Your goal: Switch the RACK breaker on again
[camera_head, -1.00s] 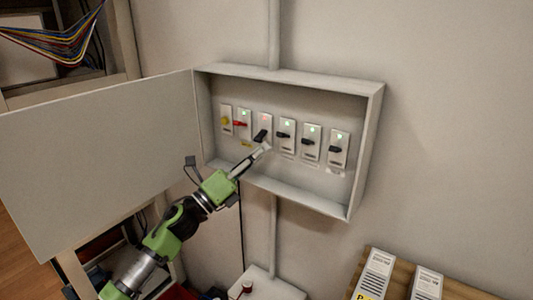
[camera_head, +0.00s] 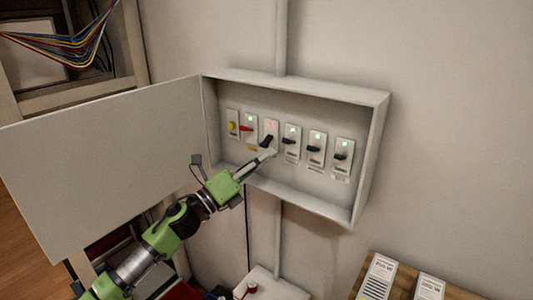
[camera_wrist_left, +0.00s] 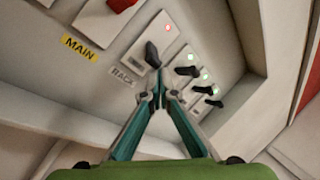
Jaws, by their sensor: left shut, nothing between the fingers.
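The RACK breaker (camera_head: 270,128) is third from the left in the open breaker box. Its small light is red and its black lever (camera_head: 267,141) is tilted, unlike its neighbours' levers. In the left wrist view the RACK label (camera_wrist_left: 123,76) lies left of the black lever (camera_wrist_left: 152,55), with the red light (camera_wrist_left: 168,28) above. My left gripper (camera_head: 271,153) is shut and empty, its tips just below the RACK lever. In the left wrist view the left gripper (camera_wrist_left: 160,82) has its tips close to the lever; whether they touch it I cannot tell. My right gripper is not in view.
The MAIN breaker with a red lever (camera_head: 247,128) is left of RACK, its light green. Three green-lit breakers (camera_head: 316,148) stand to the right. The box rim (camera_head: 300,85) surrounds them, and the open door (camera_head: 100,165) spreads left. White devices (camera_head: 379,277) are lower right.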

